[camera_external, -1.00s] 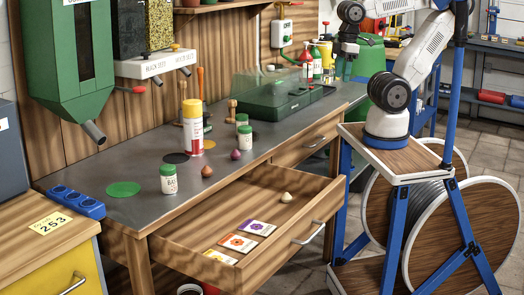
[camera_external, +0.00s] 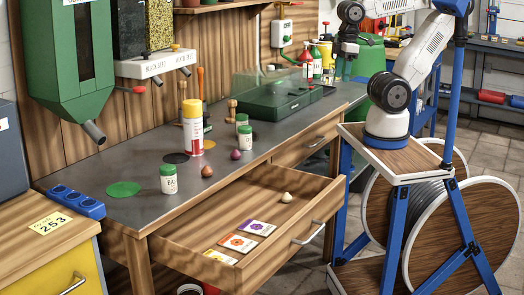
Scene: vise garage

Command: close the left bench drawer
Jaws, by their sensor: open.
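The left bench drawer (camera_external: 285,262) is pulled well out from the front of the workbench (camera_external: 110,214). Its wooden front faces right and carries a metal bar handle (camera_external: 308,232). Inside lie several flower-picture cards (camera_external: 240,243) and a small pale bulb (camera_external: 286,198). My gripper (camera_external: 343,68) hangs at the upper right, above the far end of the bench near the green bin, well away from the drawer. Its jaws are open and small in this view, and nothing shows between them.
A second bench drawer (camera_external: 302,148) is shut farther back. A yellow-topped bottle (camera_external: 193,128), small jars and bulbs stand on the bench top. A green case with a clear lid (camera_external: 275,108) sits near the far end. Floor in front of the open drawer is partly hidden.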

